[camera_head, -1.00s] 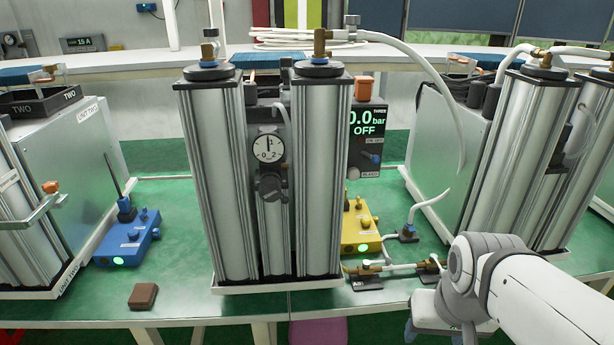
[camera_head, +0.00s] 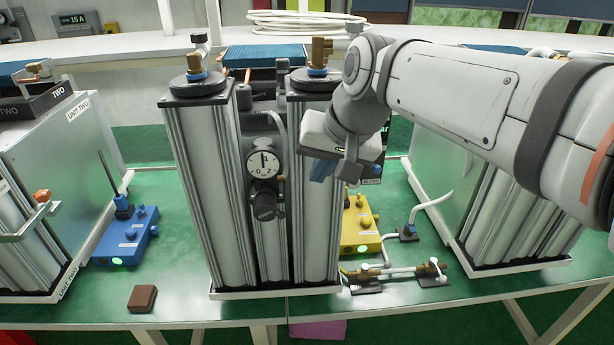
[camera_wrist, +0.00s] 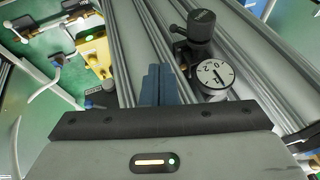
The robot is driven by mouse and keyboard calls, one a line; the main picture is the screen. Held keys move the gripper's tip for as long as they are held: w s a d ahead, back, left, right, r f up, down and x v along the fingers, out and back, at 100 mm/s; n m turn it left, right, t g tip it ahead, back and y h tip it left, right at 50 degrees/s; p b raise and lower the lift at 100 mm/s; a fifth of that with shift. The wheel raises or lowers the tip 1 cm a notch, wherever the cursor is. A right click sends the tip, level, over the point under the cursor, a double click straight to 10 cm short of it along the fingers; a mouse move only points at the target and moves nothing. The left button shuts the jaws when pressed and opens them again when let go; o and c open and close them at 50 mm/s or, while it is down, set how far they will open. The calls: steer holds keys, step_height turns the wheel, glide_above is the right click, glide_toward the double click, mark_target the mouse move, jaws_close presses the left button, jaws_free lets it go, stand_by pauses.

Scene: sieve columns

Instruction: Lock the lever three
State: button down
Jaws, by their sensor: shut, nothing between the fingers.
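The middle sieve column unit (camera_head: 318,215) stands upright on the green bench, with two tall silver columns. A round gauge (camera_head: 263,163) and a dark knob (camera_head: 266,204) sit between them. In the wrist view the gauge (camera_wrist: 215,75) and knob (camera_wrist: 200,28) lie to the right of my fingers. My gripper (camera_head: 322,170) is shut and empty, its blue fingers in front of the right column's upper part. It also shows in the wrist view (camera_wrist: 158,85); contact with the column cannot be told.
A yellow box (camera_head: 360,228) with a green lamp and brass pipe fittings (camera_head: 395,272) stand right of the unit. A blue box (camera_head: 127,238), a brown block (camera_head: 142,298) and unit two (camera_head: 55,150) with an orange-knobbed handle (camera_head: 42,195) are left. Another column unit stands right, partly behind my arm.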

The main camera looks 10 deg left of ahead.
steer(key=shift+s, duration=0.15)
steer(key=a+p+x, duration=0.1)
steer(key=p+x, duration=0.1)
steer(key=x, duration=1.1)
steer(key=shift+s+a, duration=0.3)
steer(key=shift+a, duration=0.05)
steer(key=shift+a, duration=0.15)
